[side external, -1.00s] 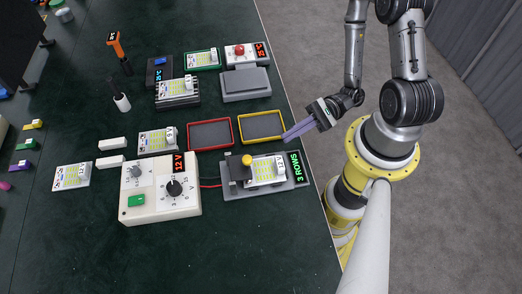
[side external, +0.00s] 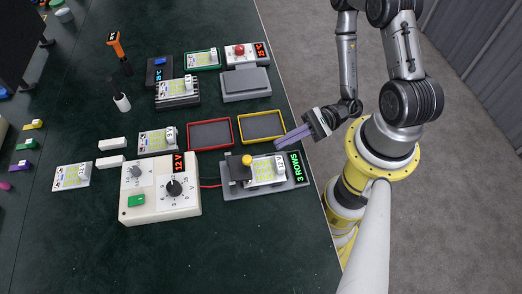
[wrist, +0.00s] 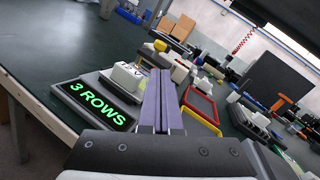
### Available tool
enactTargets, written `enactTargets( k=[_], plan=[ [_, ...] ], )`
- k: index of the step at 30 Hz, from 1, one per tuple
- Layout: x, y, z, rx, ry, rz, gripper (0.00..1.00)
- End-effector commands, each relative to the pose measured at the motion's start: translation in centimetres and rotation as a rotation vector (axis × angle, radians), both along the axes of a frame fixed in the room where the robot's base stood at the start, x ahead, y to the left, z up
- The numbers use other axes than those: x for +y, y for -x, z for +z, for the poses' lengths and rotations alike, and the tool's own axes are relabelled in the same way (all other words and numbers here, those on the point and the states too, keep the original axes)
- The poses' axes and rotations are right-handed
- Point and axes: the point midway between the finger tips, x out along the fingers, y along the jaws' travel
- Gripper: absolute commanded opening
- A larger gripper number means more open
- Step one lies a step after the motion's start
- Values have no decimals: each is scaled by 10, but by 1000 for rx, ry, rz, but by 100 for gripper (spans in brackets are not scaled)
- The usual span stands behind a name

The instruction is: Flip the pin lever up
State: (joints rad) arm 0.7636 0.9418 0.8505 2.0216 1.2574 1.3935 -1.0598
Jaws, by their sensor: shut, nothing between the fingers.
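The test fixture (side external: 234,190) is a grey base at the table's right side, with a green "3 ROWS" display. It also shows in the wrist view (wrist: 86,88). A yellow knob (side external: 247,160), seemingly the pin lever's end, stands at the fixture's left part beside a dark block. In the wrist view the knob (wrist: 160,46) shows just beyond my fingertips. I cannot tell the lever's exact angle. A board with a white connector (side external: 265,171) sits in the fixture. My gripper (side external: 277,143) has its purple fingers shut and empty, above and behind the fixture's right part, apart from the knob.
A yellow-rimmed tray (side external: 262,139) and a red-rimmed tray (side external: 211,148) lie behind the fixture. A white 12 V supply box (side external: 160,205) stands left, joined by a red wire. The dark table in front of the fixture is clear.

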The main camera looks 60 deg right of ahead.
Motion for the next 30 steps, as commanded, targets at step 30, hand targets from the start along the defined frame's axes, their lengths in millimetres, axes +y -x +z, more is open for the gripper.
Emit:
enactTargets(
  k=[30],
  plan=[
    [65,-28,4,-1,0,-1,0]
  ],
)
